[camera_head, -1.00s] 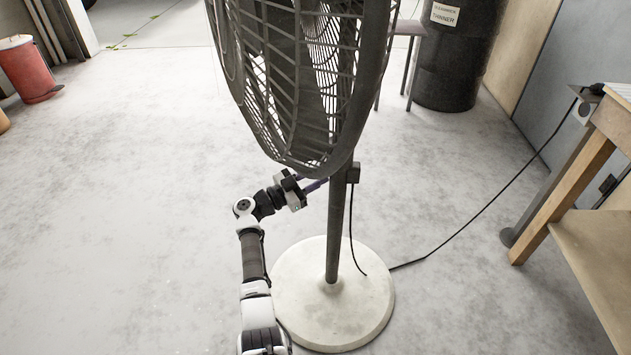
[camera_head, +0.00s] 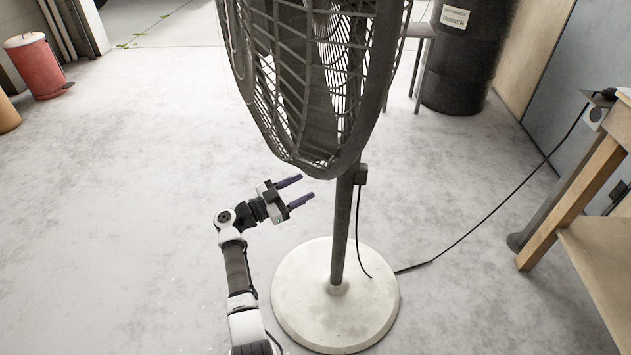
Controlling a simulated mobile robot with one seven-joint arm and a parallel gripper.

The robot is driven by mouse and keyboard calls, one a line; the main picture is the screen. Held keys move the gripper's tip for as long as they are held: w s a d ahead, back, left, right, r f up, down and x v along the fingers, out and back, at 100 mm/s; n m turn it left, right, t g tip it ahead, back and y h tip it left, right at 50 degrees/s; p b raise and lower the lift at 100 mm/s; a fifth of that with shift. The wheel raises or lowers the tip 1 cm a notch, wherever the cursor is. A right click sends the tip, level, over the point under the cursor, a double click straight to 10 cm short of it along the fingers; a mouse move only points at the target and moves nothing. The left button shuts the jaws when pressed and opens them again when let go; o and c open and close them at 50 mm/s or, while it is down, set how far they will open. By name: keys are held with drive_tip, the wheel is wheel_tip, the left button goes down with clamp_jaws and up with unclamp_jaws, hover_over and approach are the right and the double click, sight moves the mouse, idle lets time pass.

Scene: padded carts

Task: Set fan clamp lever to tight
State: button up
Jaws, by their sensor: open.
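A tall dark pedestal fan (camera_head: 303,95) stands in front of me on a round pale base (camera_head: 335,315). Its grey pole (camera_head: 342,230) rises from the base. A small dark box (camera_head: 361,174) sits on the right side of the pole, just under the fan head; I cannot tell whether it belongs to the clamp. I cannot make out the clamp lever. My gripper (camera_head: 302,188) is open and empty, its two purple fingers pointing right, left of the pole and below the fan head, apart from both.
A black cord (camera_head: 475,232) runs from the fan base to an outlet at the right. A wooden workbench (camera_head: 575,200) stands at the right. A black drum (camera_head: 470,60) and a red bin (camera_head: 38,67) stand farther back. The floor at the left is clear.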

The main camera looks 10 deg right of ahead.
drive_tip(key=v, duration=0.6)
drive_tip(key=shift+a, duration=0.25)
drive_tip(key=shift+s, duration=0.1)
